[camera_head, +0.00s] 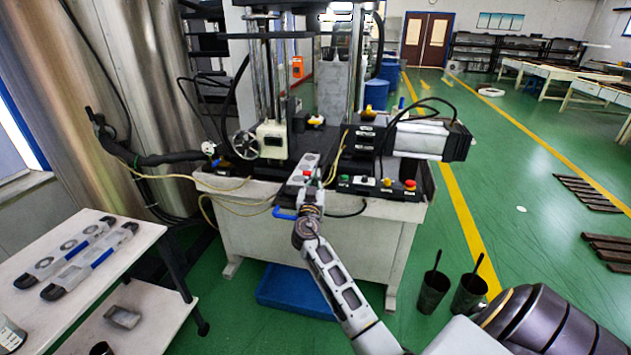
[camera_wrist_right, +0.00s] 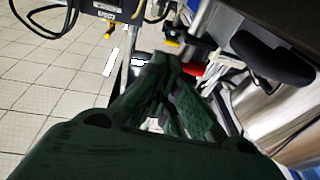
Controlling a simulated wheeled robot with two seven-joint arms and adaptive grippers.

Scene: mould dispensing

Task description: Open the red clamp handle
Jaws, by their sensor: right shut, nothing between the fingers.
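A small red part (camera_head: 307,173), which looks like the red clamp handle, shows on the grey mould (camera_head: 304,166) at the front of the machine. In the right wrist view a red part (camera_wrist_right: 194,69) shows just right of and beyond the fingertips. My right gripper (camera_head: 310,193) is just in front of the mould, close below the red part. In the wrist view its dark fingers (camera_wrist_right: 163,64) come together, shut and empty. I cannot tell whether they touch the red part. The rest of the handle is hidden or too small to tell. My left gripper is out of view.
A control box with red and green buttons (camera_head: 376,185) stands just right of my right gripper. Yellow hoses (camera_head: 337,155) hang close by. A white table (camera_head: 110,254) with moulds is at left. A blue bin (camera_head: 290,292) lies on the floor below.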

